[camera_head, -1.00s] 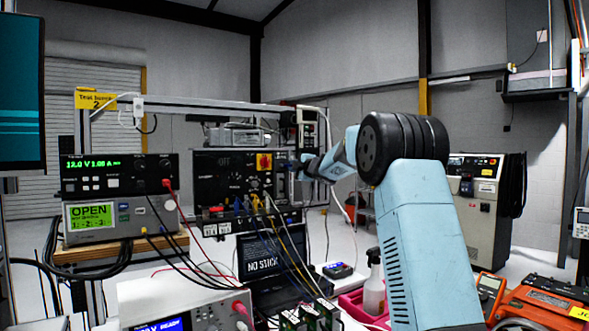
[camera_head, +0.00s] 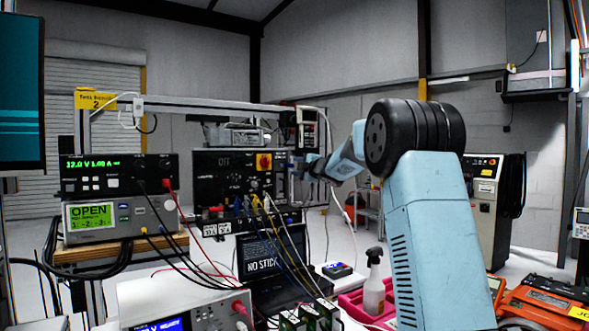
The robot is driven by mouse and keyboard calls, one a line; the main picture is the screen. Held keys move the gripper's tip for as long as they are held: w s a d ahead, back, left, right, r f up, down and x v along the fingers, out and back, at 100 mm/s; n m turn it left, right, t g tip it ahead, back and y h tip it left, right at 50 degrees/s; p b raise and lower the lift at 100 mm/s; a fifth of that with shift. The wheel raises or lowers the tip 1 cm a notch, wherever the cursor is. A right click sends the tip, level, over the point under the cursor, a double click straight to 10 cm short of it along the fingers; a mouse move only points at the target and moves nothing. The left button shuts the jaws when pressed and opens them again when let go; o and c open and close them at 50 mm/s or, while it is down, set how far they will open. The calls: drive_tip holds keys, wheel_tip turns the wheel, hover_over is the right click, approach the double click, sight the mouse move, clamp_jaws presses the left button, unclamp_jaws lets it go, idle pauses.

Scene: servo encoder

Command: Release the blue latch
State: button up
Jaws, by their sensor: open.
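The black test panel (camera_head: 215,172) with a red-and-yellow switch (camera_head: 264,163) stands in the middle of the head view. My arm reaches in from the right, and my gripper (camera_head: 295,168) is at the panel's right edge. It is small and dark here, open, with nothing visibly held. Whether its fingers touch the panel cannot be told. I cannot pick out the blue latch for sure; it may be hidden by my gripper. Blue plugs (camera_head: 239,204) show at the panel's lower edge, beside yellow and white ones.
Cables hang from the panel past a laptop (camera_head: 270,252) reading "NO STICK". Stacked instruments (camera_head: 118,176) stand at left, and a white power unit (camera_head: 184,304) in front. A spray bottle (camera_head: 374,283) stands in a pink tray (camera_head: 352,301) near my arm. A metal frame bar (camera_head: 190,102) runs above the panel.

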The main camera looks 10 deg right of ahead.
drive_tip(key=v, duration=1)
